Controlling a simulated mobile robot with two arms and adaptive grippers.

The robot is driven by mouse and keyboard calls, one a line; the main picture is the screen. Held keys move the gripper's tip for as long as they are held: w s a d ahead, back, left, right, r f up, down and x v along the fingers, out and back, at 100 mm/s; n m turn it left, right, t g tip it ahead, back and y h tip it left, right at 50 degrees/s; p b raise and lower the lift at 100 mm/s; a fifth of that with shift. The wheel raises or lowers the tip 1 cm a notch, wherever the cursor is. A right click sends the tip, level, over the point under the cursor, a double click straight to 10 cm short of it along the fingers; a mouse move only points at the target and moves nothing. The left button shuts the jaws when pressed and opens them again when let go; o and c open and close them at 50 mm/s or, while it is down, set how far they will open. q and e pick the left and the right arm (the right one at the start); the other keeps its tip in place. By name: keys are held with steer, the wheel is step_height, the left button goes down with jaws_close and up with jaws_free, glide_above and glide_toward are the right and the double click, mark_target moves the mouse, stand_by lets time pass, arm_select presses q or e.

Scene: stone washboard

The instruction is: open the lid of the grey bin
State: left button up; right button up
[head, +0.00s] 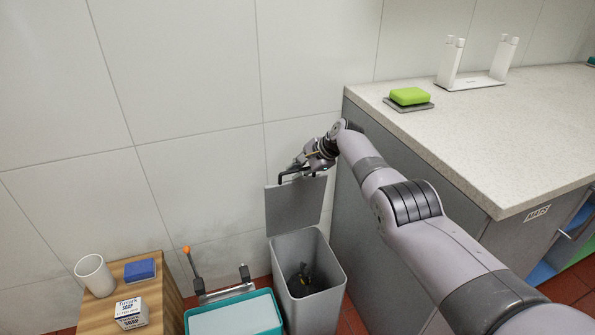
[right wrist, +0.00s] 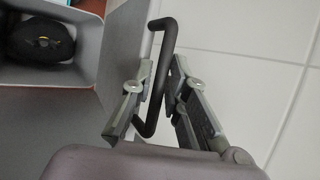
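The grey bin (head: 310,297) stands on the floor between the wall and the counter. Its grey lid (head: 295,207) is raised and stands nearly upright at the back of the bin, so the inside is exposed. A black handle (head: 284,178) sits at the lid's upper edge. My right gripper (head: 296,172) is at that handle. In the right wrist view its two fingers (right wrist: 162,88) lie on either side of the black handle bar (right wrist: 168,40), close against it. My left gripper does not show.
A dark object (head: 300,281) lies inside the bin. A teal-rimmed container (head: 272,325) stands left of it, beside a wooden stand (head: 160,298) with a cup, blue sponge and soap box. The stone counter (head: 480,125) is close on the right of my arm.

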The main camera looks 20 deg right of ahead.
steer(key=shift+o, duration=1.2)
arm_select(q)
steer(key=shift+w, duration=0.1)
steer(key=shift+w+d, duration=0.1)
arm_select(e)
steer(key=shift+s+d+r, duration=0.2)
steer(key=shift+d+r, duration=0.1)
steer(key=shift+r, duration=0.15)
steer(key=v, duration=1.1)
steer(key=shift+s+f, duration=0.1)
